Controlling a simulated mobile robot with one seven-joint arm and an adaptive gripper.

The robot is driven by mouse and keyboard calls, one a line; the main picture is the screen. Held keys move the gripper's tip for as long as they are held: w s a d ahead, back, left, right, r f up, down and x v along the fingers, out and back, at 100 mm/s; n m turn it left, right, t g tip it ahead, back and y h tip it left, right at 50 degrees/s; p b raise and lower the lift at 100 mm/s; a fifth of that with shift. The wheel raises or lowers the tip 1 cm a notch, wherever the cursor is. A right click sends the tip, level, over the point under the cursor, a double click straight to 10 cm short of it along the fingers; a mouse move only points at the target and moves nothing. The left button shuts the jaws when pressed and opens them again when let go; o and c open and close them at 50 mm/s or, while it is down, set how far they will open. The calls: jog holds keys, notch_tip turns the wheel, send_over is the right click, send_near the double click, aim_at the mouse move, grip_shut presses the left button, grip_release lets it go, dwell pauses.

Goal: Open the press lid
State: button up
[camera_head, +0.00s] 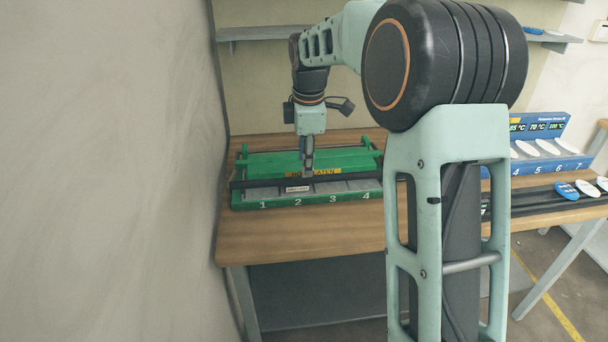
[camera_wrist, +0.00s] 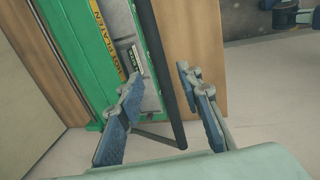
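The green press (camera_head: 250,203) stands on the wooden table, with numbers 1 to 4 along its front edge and grey pads behind them. Its green lid (camera_head: 270,163) lies low over the back part and carries a yellow hot-platen label. A long dark bar (camera_head: 350,177) runs across the front of the lid; it also shows in the wrist view (camera_wrist: 160,60). My gripper (camera_head: 307,174) points down at the middle of the bar. In the wrist view my gripper (camera_wrist: 160,80) is open, its blue-padded fingers on either side of the bar. Contact cannot be told.
A plain wall (camera_head: 110,170) stands close along the left side. To the right is a blue rack (camera_head: 545,165) with white insoles and temperature displays. Shelves (camera_head: 265,33) hang behind. The front of the wooden table (camera_head: 300,240) is clear.

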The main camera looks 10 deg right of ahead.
jog(key=f, duration=0.2)
jog(key=w+f, duration=0.1)
jog(key=f, duration=0.2)
jog(key=shift+f, duration=0.1)
grip_shut()
dwell(0.3)
